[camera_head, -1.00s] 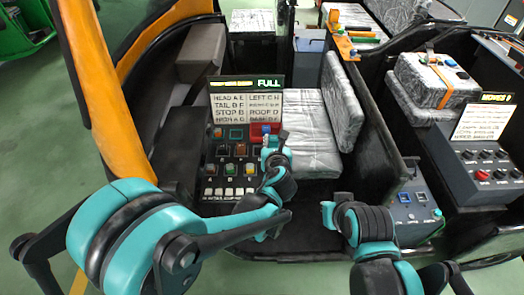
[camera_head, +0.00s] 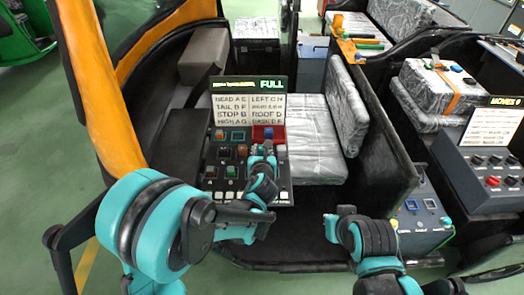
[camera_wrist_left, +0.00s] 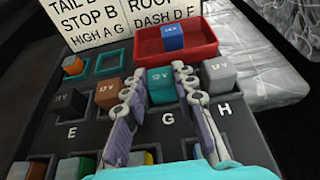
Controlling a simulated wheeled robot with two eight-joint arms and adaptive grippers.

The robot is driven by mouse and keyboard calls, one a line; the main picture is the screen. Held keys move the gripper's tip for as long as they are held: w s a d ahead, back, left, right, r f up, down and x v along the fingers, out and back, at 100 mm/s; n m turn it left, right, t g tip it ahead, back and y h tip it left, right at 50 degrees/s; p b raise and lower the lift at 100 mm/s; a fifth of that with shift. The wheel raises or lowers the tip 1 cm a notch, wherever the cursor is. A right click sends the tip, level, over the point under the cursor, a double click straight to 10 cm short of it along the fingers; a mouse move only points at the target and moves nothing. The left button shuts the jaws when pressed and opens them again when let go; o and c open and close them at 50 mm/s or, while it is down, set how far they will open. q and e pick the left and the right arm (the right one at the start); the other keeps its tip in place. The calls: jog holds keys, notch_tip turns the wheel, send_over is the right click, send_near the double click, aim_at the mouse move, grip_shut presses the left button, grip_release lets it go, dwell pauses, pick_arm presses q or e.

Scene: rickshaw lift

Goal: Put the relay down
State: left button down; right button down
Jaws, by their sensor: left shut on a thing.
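My left gripper (camera_wrist_left: 160,100) is shut on a teal relay (camera_wrist_left: 160,83), a small cube with a marking on top, in the left wrist view. The relay is at the socket row of the black panel (camera_wrist_left: 75,115), above the letter G; I cannot tell whether it is fully seated. In the head view the left gripper (camera_head: 262,155) is over the panel, just in front of the red tray (camera_head: 278,131). A blue relay (camera_wrist_left: 173,36) lies in that tray (camera_wrist_left: 205,48). My right gripper (camera_head: 332,226) is low at the right, away from the panel; its fingers are unclear.
A grey relay (camera_wrist_left: 218,75) stands right of the gripper, and a brown relay (camera_wrist_left: 108,92) stands left. A lettered sign board (camera_head: 248,112) rises behind the panel. A wrapped seat (camera_head: 318,150) and a blue-grey box (camera_head: 422,225) are to the right.

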pick_arm(q)
jog(key=shift+f, duration=0.2)
jog(key=c, duration=1.2)
grip_release()
jog(key=shift+r, duration=0.1)
jog(key=shift+r, duration=0.2)
jog(key=p+v, duration=0.3)
jog(key=v, duration=0.9)
jog(key=shift+p, duration=0.3)
jog(key=shift+f, duration=0.1)
